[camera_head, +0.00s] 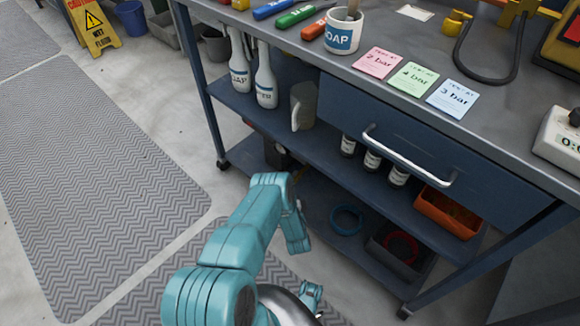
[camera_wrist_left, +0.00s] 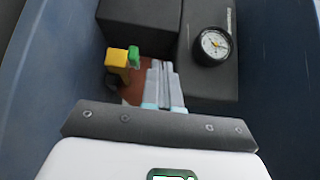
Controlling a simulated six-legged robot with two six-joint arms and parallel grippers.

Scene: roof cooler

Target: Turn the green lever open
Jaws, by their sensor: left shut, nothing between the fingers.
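In the left wrist view, a green lever (camera_wrist_left: 134,56) stands beside a yellow part (camera_wrist_left: 117,58), left of my fingertips. My left gripper (camera_wrist_left: 158,72) is shut and empty, its fingers pointing in between dark blue walls. A narrow gap shows between the lever and the fingers; whether they touch lower down I cannot tell. In the head view my teal arm reaches toward the lower shelves of the bench; its fingertips and the green lever cannot be made out there.
A round gauge (camera_wrist_left: 214,44) sits on a dark block right of my fingers. In the head view, the bench drawer (camera_head: 430,150) is above my arm's right side, with white bottles (camera_head: 265,78) on the shelf and an orange bin (camera_head: 448,212) lower right. Grey mats (camera_head: 90,170) lie on the floor.

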